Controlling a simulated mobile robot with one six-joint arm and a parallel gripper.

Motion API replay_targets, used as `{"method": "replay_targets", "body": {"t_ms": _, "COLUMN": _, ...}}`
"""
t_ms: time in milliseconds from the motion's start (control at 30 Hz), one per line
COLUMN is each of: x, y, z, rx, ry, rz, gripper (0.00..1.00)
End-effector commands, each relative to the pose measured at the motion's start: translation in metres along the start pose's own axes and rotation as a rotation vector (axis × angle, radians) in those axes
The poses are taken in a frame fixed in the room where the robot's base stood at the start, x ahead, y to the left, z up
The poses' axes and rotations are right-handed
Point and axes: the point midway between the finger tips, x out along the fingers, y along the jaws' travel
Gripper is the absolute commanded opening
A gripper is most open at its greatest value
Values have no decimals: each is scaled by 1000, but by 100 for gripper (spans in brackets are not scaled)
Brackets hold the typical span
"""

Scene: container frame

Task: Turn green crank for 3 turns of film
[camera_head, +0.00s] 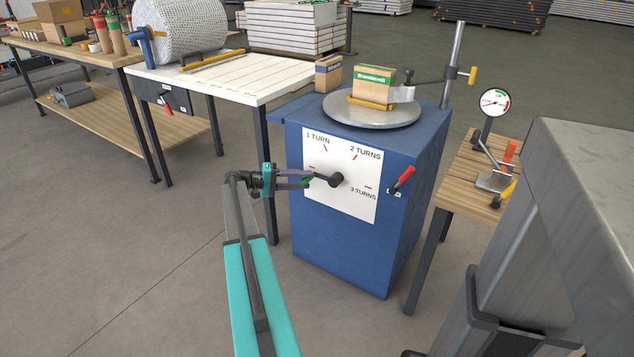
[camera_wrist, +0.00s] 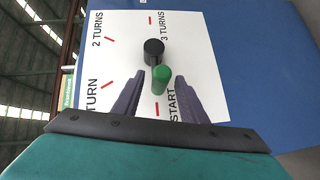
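The crank has a black hub (camera_head: 336,179) on a white dial plate (camera_head: 352,205) fixed to a blue cabinet. Its green handle (camera_wrist: 161,78) points from the hub (camera_wrist: 153,50) toward the START label (camera_wrist: 178,105) in the wrist view. The plate also bears 1 TURN, 2 TURNS and 3 TURNS with red marks. My gripper (camera_head: 306,178) reaches the crank from the left in the head view. In the wrist view its fingers (camera_wrist: 159,82) are open on either side of the green handle, with gaps showing. In the head view the fingers partly hide the handle and START label.
A round turntable (camera_head: 350,119) on the cabinet carries a green-labelled box (camera_head: 373,80). A red lever (camera_head: 403,178) sticks out on the cabinet's right side. A white-topped table (camera_head: 225,80) stands left, a wooden bench (camera_head: 455,180) with a gauge right. Floor in front is clear.

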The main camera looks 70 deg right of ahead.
Motion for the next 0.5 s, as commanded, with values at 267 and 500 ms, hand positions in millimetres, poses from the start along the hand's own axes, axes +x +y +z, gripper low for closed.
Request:
{"method": "replay_targets", "body": {"t_ms": 267, "x": 39, "y": -1, "z": 1, "rx": 0, "ry": -2, "rz": 0, "gripper": 39}}
{"method": "replay_targets", "body": {"t_ms": 500, "x": 55, "y": 0, "z": 0, "rx": 0, "ry": 0, "rz": -1, "gripper": 39}}
